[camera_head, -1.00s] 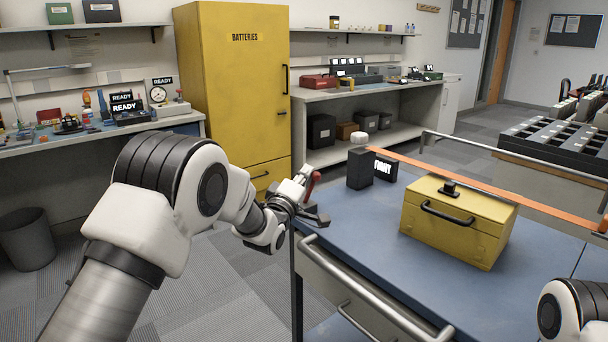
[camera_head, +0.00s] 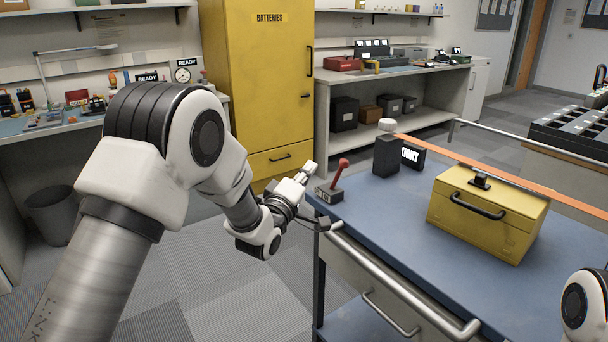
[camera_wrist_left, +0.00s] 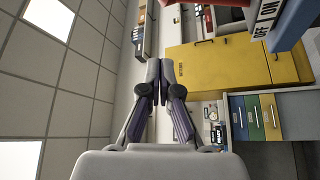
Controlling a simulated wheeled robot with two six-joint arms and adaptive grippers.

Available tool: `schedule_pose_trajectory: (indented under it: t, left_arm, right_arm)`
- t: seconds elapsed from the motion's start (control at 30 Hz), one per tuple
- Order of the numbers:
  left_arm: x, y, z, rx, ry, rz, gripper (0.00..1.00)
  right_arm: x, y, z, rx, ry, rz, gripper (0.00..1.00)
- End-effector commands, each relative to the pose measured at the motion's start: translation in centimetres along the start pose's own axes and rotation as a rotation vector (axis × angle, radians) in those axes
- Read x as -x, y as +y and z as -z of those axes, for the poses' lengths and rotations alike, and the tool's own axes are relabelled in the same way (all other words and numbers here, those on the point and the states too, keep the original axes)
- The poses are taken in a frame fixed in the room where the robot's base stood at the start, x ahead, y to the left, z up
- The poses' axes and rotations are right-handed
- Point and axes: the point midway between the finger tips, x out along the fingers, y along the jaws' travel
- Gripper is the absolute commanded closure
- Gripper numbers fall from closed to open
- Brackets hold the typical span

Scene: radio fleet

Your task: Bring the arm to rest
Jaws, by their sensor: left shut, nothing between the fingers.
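My left arm comes in from the left in the head view. Its gripper (camera_head: 306,172) is at the near left corner of the blue-topped cart (camera_head: 370,213), just left of a small switch with a red lever (camera_head: 340,171). The gripper looks apart from the lever. In the left wrist view the two fingers (camera_wrist_left: 160,68) are together with nothing between them. The switch's dark base with an ON/OFF label (camera_wrist_left: 268,22) shows at the top right there. Part of my right arm shows at the lower right of the head view; its gripper is out of frame.
A yellow case (camera_head: 480,225), a black block (camera_head: 387,158) with a white knob and an orange strip (camera_head: 470,160) are on the cart. A yellow batteries cabinet (camera_head: 255,90) stands behind. Workbenches line the wall.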

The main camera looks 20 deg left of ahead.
Motion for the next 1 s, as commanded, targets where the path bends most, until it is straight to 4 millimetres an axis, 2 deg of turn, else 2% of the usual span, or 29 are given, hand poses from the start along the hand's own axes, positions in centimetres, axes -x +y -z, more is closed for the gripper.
schedule_pose_trajectory:
  t: [0.17, 0.57, 0.67, 0.77, 0.83, 0.9, 0.97, 1.0]
  left_arm:
    - [1.5, -0.2, 0.0, 0.001, 0.001, 0.001, 1.00]
    - [1.5, -0.2, 0.0, 0.001, 0.001, 0.001, 1.00]
    - [1.9, -1.7, -0.6, 0.005, -0.007, 0.024, 1.00]
    - [3.4, -6.3, -2.2, 0.021, -0.030, 0.101, 1.00]
    - [6.0, -11.0, -4.0, 0.039, -0.055, 0.196, 1.00]
    - [9.6, -15.9, -5.9, 0.055, -0.086, 0.323, 1.00]
    - [13.2, -19.7, -7.5, 0.046, -0.120, 0.443, 1.00]
    - [15.9, -22.1, -8.5, 0.026, -0.150, 0.524, 1.00]
  right_arm:
    - [0.0, 0.0, 0.0, 0.001, 0.000, 0.000, 1.00]
    - [0.0, 0.0, 0.0, 0.001, 0.001, 0.000, 1.00]
    - [0.0, 0.0, 0.0, 0.001, 0.001, 0.000, 1.00]
    - [-0.1, 0.0, 0.0, 0.001, 0.001, 0.000, 1.00]
    - [-0.1, 0.0, 0.0, 0.001, 0.001, 0.000, 1.00]
    - [0.0, 0.0, 0.0, 0.001, 0.001, 0.000, 1.00]
    - [0.0, 0.0, 0.0, 0.001, 0.001, 0.000, 1.00]
    - [0.0, 0.0, 0.0, 0.001, 0.001, 0.000, 1.00]
